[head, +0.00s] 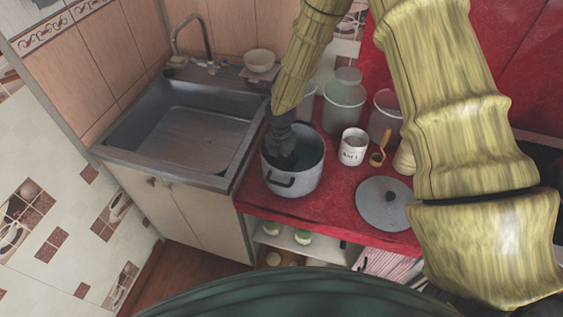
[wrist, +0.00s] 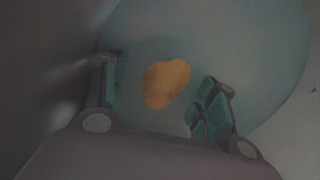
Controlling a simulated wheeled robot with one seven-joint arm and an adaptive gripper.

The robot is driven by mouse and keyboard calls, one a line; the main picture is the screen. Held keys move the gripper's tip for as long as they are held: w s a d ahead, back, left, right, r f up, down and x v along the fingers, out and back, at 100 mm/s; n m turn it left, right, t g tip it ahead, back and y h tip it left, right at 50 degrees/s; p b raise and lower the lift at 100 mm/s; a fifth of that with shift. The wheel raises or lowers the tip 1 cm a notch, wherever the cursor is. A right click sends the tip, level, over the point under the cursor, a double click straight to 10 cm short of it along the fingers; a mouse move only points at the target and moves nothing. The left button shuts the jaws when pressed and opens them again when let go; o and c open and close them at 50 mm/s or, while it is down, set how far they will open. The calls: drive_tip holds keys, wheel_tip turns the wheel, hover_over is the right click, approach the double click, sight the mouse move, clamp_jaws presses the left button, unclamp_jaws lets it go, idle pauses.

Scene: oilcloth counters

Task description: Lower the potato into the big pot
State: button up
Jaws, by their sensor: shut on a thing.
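The big pot (head: 306,178), grey metal with dark handles, stands at the left end of the red counter, open at the top. My gripper (head: 284,158) reaches down through its mouth, and its fingertips are inside the pot. In the wrist view the potato (wrist: 166,83), an orange-yellow lump, shows between the two green-padded fingers of my gripper (wrist: 162,92), which is shut on it. The round bluish pot bottom lies behind it. The potato's height above the bottom is hard to judge. The head view does not show the potato.
A grey lid (head: 384,203) lies flat on the red counter (head: 335,212) right of the pot. A white mug (head: 353,147), a wooden scoop (head: 380,150) and clear jars (head: 343,110) stand behind. A metal sink (head: 178,140) adjoins on the left.

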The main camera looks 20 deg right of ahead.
sight(281, 160)
drive_tip(key=shift+f, duration=0.3)
idle(0.4)
drive_tip(key=o, duration=1.2)
drive_tip(key=shift+w+r, duration=0.1)
drive_tip(key=shift+r, duration=0.35)
wheel_tip(281, 160, up, 11)
drive_tip(key=shift+r, duration=0.1)
drive_tip(key=shift+r, duration=0.1)
